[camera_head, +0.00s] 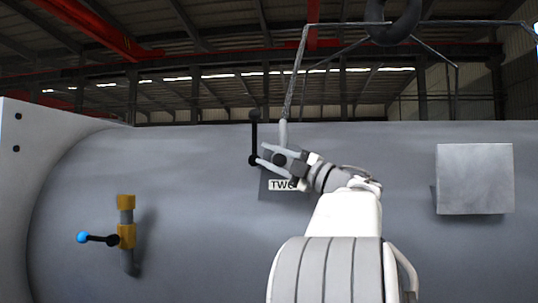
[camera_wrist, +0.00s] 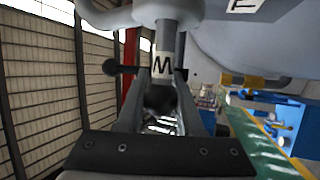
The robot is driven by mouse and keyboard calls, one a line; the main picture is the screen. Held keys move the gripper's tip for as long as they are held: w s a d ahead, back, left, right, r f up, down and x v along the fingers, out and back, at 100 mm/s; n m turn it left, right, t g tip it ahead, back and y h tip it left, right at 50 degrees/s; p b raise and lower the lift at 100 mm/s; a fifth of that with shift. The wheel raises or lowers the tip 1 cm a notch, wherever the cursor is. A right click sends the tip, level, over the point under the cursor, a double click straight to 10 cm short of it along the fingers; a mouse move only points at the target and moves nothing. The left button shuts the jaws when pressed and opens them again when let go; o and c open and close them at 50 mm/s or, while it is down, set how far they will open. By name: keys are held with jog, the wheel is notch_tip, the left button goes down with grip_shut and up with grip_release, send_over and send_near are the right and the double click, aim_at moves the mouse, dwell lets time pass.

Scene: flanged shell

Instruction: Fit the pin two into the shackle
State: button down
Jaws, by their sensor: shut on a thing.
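Pin two shows in the head view as a thin black handle bar (camera_head: 254,138) with dark knobs at its ends, upright left of my fingertips. The wrist view shows its black knobbed handle (camera_wrist: 110,67) lying crosswise just beyond the fingers. My gripper (camera_head: 268,157) is shut on the pin, and its fingers also fill the wrist view (camera_wrist: 160,92). The pale grey shackle (camera_head: 283,133) hangs at the sling's lower end, directly above my gripper. Its curved grey body (camera_wrist: 115,17) crosses the top of the wrist view. I cannot tell how far the pin sits in the shackle.
The big grey shell (camera_head: 190,215) fills the background. A TWO label (camera_head: 280,185) shows below my fingers. A yellow valve with a blue-knobbed lever (camera_head: 125,236) is at left, a grey box (camera_head: 475,180) at right. The sling hangs from a dark hook (camera_head: 395,25).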

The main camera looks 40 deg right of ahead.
jog(key=shift+w+d+r, duration=0.1)
jog(key=shift+d, duration=0.05)
jog(key=shift+c, duration=2.4)
grip_release()
jog(key=shift+w, duration=0.1)
jog(key=b+v, duration=0.3)
jog(key=v, duration=1.4)
jog(key=shift+s+b, duration=0.25)
jog(key=shift+b, duration=0.1)
jog(key=shift+d, duration=0.15)
